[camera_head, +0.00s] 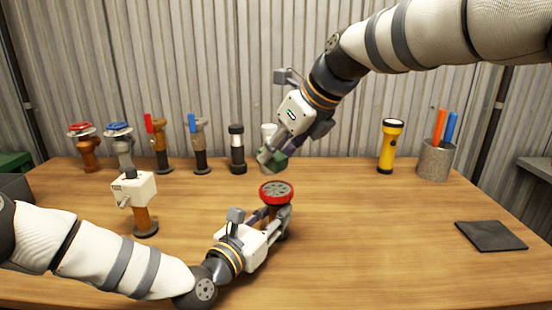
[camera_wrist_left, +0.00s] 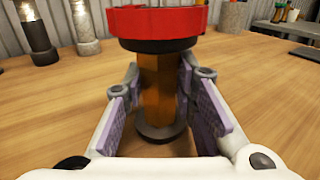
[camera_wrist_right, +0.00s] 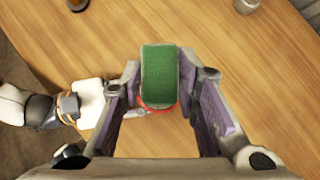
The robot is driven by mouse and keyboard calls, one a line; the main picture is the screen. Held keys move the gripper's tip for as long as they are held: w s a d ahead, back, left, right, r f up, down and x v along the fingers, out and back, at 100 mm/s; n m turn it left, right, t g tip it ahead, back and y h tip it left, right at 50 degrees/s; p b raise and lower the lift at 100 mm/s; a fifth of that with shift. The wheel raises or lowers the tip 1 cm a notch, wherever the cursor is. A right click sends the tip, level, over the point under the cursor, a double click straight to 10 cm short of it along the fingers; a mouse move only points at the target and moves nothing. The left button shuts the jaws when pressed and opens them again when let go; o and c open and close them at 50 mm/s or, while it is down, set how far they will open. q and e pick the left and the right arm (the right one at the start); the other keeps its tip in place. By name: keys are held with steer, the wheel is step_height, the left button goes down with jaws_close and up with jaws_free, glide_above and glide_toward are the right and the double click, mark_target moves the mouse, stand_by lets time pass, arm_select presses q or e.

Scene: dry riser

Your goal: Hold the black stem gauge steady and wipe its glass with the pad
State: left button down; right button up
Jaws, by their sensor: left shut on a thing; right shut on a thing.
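A red-topped round piece (camera_head: 277,192) with a grey, patterned face stands upright on the table. In the left wrist view its stem (camera_wrist_left: 160,85) is orange-brown, not black, with black collars above and below. My left gripper (camera_head: 272,224) is shut on this stem, one finger on each side. My right gripper (camera_head: 270,160) is shut on a green pad (camera_wrist_right: 160,75) and holds it above and slightly behind the red top. In the right wrist view the pad hides most of the red top (camera_wrist_right: 158,110). A black cylinder with a pale band (camera_head: 237,150) stands behind, left of my right gripper.
Several valve-like pieces stand along the back left, one with a red lever (camera_head: 157,140). A white boxy piece (camera_head: 134,190) stands left. A yellow flashlight (camera_head: 388,148), a pen cup (camera_head: 436,160) and a dark mat (camera_head: 490,236) are right. The table's right middle is clear.

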arm_select(q)
steer(key=shift+f, duration=0.1)
arm_select(e)
steer(key=d, duration=0.8)
arm_select(q)
steer(key=c, duration=1.2)
jaws_free()
arm_select(e)
steer(key=shift+a, duration=0.1)
